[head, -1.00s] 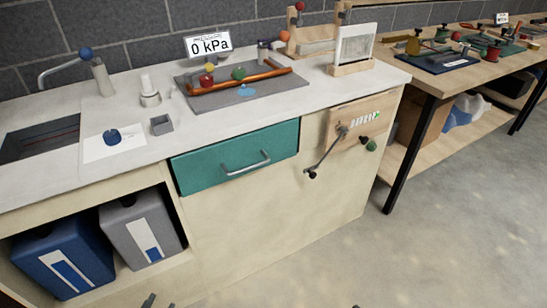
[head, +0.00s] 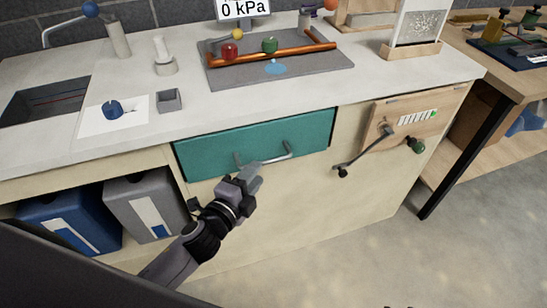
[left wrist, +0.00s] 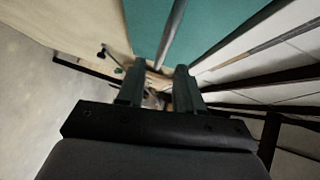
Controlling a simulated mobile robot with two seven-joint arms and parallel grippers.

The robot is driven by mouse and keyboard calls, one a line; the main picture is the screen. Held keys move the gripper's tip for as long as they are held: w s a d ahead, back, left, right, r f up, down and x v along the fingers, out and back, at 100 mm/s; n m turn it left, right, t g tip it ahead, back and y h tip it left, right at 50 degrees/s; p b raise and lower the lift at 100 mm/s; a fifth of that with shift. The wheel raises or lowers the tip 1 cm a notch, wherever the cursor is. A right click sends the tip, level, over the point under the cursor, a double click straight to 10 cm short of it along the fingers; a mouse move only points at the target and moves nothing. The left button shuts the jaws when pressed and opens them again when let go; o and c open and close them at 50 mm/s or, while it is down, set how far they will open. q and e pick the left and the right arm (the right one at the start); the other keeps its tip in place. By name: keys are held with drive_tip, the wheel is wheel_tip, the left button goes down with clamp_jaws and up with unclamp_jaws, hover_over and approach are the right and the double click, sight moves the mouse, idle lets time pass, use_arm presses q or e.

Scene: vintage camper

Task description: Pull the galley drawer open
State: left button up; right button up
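In the left wrist view, the two fingers (left wrist: 158,78) are apart. The handle bar (left wrist: 172,32) runs toward the gap between them, with the teal drawer front (left wrist: 148,25) beside it. Contact with the bar cannot be told. Of my right gripper, only small dark tips (head: 398,306) show at the bottom edge.
Blue (head: 65,225) and grey (head: 145,208) containers stand in the open shelf at lower left. The floor (head: 340,260) in front is clear.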

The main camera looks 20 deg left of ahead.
sight(265, 161)
use_arm(q)
drive_tip(key=shift+x, duration=3.05)
clamp_jaws()
